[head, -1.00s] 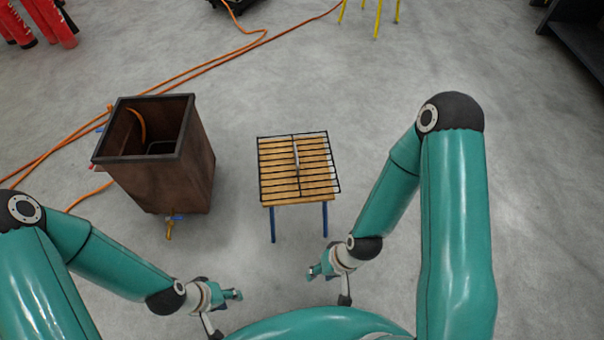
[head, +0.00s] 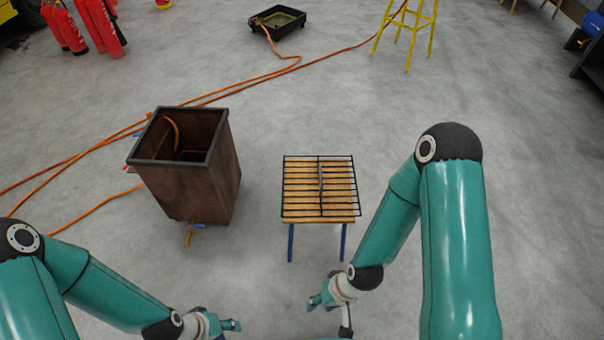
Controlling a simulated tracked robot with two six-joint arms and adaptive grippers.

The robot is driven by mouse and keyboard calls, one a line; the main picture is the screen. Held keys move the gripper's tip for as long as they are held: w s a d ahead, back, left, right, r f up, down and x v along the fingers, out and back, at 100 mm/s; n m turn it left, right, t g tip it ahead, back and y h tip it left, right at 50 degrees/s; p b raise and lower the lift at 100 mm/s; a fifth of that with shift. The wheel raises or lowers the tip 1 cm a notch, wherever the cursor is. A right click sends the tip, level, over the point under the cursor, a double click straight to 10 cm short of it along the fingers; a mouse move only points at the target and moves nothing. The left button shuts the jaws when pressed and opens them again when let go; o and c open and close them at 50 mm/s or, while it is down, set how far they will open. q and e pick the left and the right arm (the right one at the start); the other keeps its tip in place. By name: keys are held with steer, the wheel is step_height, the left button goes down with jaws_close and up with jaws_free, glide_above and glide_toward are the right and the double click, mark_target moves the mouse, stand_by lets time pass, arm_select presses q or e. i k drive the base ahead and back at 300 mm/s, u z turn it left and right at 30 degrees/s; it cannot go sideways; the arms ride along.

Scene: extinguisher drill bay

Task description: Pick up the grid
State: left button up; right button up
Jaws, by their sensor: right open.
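The grid (head: 318,168), a black wire rack with a long bar across its middle, lies flat on a small wooden-topped stool with blue legs (head: 290,243). A small light grey piece, perhaps a handle, shows near the grid's centre. My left gripper (head: 232,325) is at the bottom, left of and nearer than the stool, apart from the grid; whether its jaws are open is unclear. My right gripper (head: 314,301) is open and empty, just in front of the stool, below and apart from the grid.
A brown open-topped bin (head: 190,180) with a tap stands left of the stool. Orange hoses (head: 90,150) run across the floor behind it. A black tray (head: 278,20), yellow stand (head: 408,35) and red extinguishers (head: 65,28) are farther back.

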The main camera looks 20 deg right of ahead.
mark_target(320, 171)
steer(key=u, duration=0.2)
steer(key=i, duration=1.4)
steer(key=z, duration=0.45)
